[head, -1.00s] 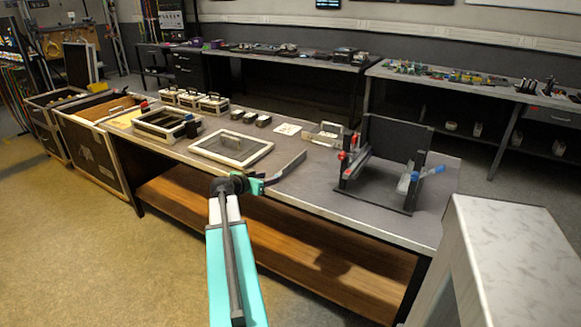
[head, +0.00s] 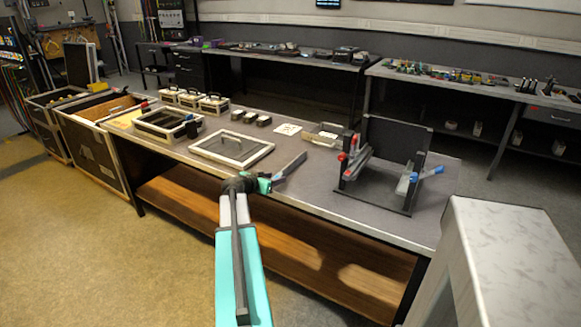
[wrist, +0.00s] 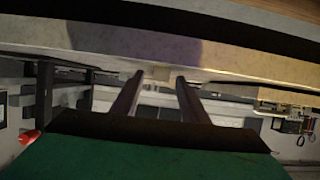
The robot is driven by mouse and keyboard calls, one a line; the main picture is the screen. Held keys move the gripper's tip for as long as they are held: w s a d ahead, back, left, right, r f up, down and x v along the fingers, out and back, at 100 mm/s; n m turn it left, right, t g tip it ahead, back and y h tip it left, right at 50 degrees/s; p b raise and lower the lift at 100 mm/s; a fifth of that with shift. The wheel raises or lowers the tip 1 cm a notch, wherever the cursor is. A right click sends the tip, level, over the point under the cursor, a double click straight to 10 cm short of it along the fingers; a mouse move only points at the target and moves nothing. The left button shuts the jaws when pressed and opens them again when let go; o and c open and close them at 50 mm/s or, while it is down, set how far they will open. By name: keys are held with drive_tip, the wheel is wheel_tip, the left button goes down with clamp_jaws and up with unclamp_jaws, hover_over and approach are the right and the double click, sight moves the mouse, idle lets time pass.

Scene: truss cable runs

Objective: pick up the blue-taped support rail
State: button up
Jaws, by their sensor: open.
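The blue-taped support rail (head: 406,183) is a grey bar with a blue end piece, on the right side of a black stand on the bench. A similar rail with red ends (head: 357,162) is on the stand's left side. My gripper (head: 279,178) is near the bench's front edge, well left of the stand. In the wrist view my gripper (wrist: 155,76) shows two separated fingers with nothing held between them. The blue-taped rail cannot be made out in the wrist view. A dark strip extends beyond my gripper in the head view; I cannot tell what it is.
The black stand has an upright back panel (head: 398,140). A framed dark panel (head: 232,148) lies left of my gripper, with an open case (head: 168,124) beyond it. A metal tray (head: 324,134) is behind. A pale marbled block (head: 505,255) stands at front right.

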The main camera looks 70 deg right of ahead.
drive_tip(key=shift+s+d+f, duration=0.15)
drive_tip(key=shift+d, duration=0.2)
idle(0.3)
clamp_jaws()
